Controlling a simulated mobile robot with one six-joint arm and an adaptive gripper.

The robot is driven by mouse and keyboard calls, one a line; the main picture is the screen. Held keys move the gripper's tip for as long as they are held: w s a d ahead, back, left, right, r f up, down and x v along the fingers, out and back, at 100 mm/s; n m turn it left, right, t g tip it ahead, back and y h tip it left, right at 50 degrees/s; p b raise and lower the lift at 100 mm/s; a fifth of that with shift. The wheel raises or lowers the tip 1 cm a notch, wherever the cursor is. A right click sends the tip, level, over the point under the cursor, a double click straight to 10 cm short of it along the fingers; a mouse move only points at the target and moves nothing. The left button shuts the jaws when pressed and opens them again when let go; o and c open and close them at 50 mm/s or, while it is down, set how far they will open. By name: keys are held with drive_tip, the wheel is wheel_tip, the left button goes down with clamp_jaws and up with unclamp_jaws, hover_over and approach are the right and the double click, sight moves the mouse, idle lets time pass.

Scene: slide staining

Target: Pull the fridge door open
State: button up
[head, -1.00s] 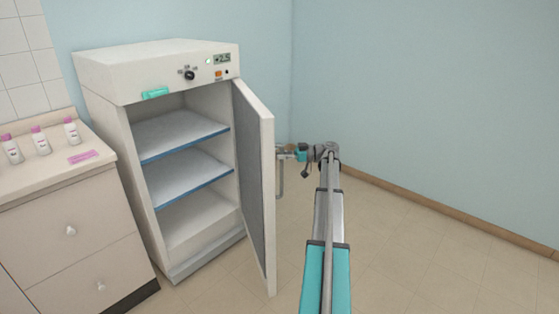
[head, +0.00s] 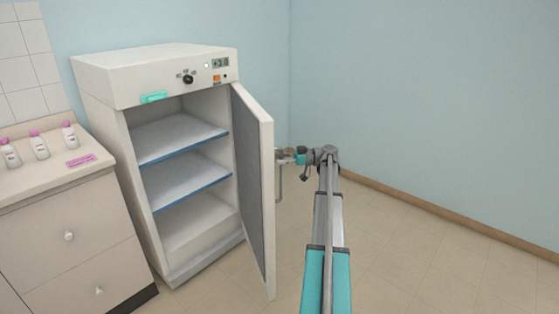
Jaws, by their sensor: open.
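The fridge (head: 125,72) is a white cabinet left of the middle in the head view. Its door (head: 266,190) stands wide open, swung out toward me on its right side. The inside shows empty shelves (head: 180,138) with blue front edges. A grey bar handle (head: 280,185) is on the door's outer face, partly hidden behind the door. My gripper (head: 284,157) is open at the handle's upper part, on the outer side of the door. Its fingertips are small and partly hidden by the door edge, so contact with the handle cannot be told.
A counter (head: 60,190) with drawers stands left of the fridge. It carries several white bottles with pink caps (head: 39,145) and a pink label (head: 80,160). The floor (head: 420,250) to the right is clear up to the blue wall (head: 430,100).

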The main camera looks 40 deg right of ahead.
drive_tip(key=shift+s+d, duration=0.1)
drive_tip(key=v, duration=1.1)
drive_tip(key=shift+s+d, duration=0.25)
drive_tip(key=shift+a, duration=0.15)
drive_tip(key=c, duration=0.4)
drive_tip(key=shift+w+a+f+g, duration=0.1)
drive_tip(key=shift+a+f+g, duration=0.05)
drive_tip(key=shift+a+f, duration=0.3)
drive_tip(key=shift+a+f+g, duration=0.15)
drive_tip(key=shift+a+f, duration=0.05)
drive_tip(key=shift+a, duration=0.35)
clamp_jaws()
drive_tip(key=w+a+f+m+g+h, duration=0.1)
drive_tip(key=a+f+m+g+h, duration=0.2)
drive_tip(key=a, duration=0.8)
drive_tip(key=w+a+f+g+h, duration=0.1)
drive_tip(key=a+f+g, duration=0.2)
drive_tip(key=a+f, duration=0.5)
drive_tip(key=w+a+f+m+g+h, duration=0.1)
drive_tip(key=a+f+m+g+h, duration=0.1)
drive_tip(key=a, duration=1.1)
drive_tip(key=w+d+f+n+g+h+p, duration=0.2)
drive_tip(key=w+d+n+g+h, duration=0.25)
drive_tip(key=w+h, duration=0.4)
drive_tip(key=w+d+r+n+g+h+p, duration=0.1)
drive_tip(key=w+r+n+g+h, duration=0.1)
drive_tip(key=w+r+h, duration=0.4)
drive_tip(key=shift+w+r+n+h, duration=0.15)
drive_tip(key=shift+r+n+h, duration=0.25)
drive_tip(key=shift+h, duration=0.45)
